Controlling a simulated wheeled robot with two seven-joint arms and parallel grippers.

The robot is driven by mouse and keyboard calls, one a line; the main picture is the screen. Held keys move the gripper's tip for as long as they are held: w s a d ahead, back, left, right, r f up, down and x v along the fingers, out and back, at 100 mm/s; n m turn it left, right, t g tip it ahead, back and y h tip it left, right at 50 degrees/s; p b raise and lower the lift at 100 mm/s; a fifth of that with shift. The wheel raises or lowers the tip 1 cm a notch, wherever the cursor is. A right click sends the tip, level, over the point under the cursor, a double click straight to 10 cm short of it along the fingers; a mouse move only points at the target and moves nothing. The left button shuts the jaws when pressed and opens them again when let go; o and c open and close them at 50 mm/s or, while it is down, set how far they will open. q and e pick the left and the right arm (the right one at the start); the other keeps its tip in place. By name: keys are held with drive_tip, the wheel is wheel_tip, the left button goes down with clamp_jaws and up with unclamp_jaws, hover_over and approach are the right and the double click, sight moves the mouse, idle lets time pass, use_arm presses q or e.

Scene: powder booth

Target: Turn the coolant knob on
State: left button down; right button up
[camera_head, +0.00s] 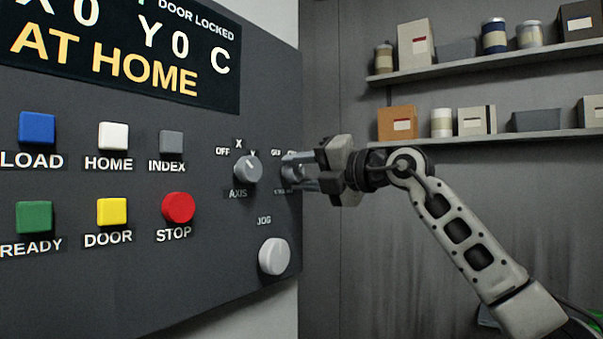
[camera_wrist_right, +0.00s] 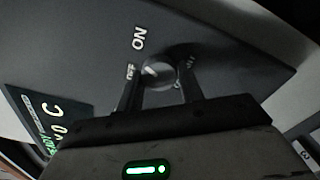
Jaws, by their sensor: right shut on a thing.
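The coolant knob (camera_head: 289,173) is at the right edge of the dark control panel (camera_head: 120,275), partly hidden by my right gripper (camera_head: 303,172). In the right wrist view the round grey knob (camera_wrist_right: 159,72) sits between the two fingers of my right gripper (camera_wrist_right: 160,84), which is shut on it. The ON label is above it in that view, OFF is to its left, and the word at its right is partly covered by a finger. A pale mark on the knob lies on the side towards OFF. My left gripper is not in view.
The axis knob (camera_head: 247,169) is just left of the coolant knob, and the jog knob (camera_head: 274,256) is below. Several coloured buttons, including a red stop button (camera_head: 178,207), are further left. Shelves (camera_head: 480,139) with boxes and jars hang on the wall behind.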

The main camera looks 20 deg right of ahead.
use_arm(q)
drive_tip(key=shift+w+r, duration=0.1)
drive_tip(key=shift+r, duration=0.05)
use_arm(e)
drive_tip(key=shift+r+m, duration=0.1)
drive_tip(key=shift+m, duration=1)
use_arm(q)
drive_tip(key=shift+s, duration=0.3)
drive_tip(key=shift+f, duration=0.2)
use_arm(e)
drive_tip(key=o, duration=1)
drive_tip(key=shift+s+d, duration=0.15)
use_arm(q)
drive_tip(key=b, duration=0.2)
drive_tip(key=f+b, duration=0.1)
drive_tip(key=b, duration=0.1)
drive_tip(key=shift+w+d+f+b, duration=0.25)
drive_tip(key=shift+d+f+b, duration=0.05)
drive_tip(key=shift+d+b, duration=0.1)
use_arm(e)
drive_tip(key=v, duration=1.5)
drive_tip(key=shift+s+d, duration=0.15)
drive_tip(key=shift+s, duration=0.05)
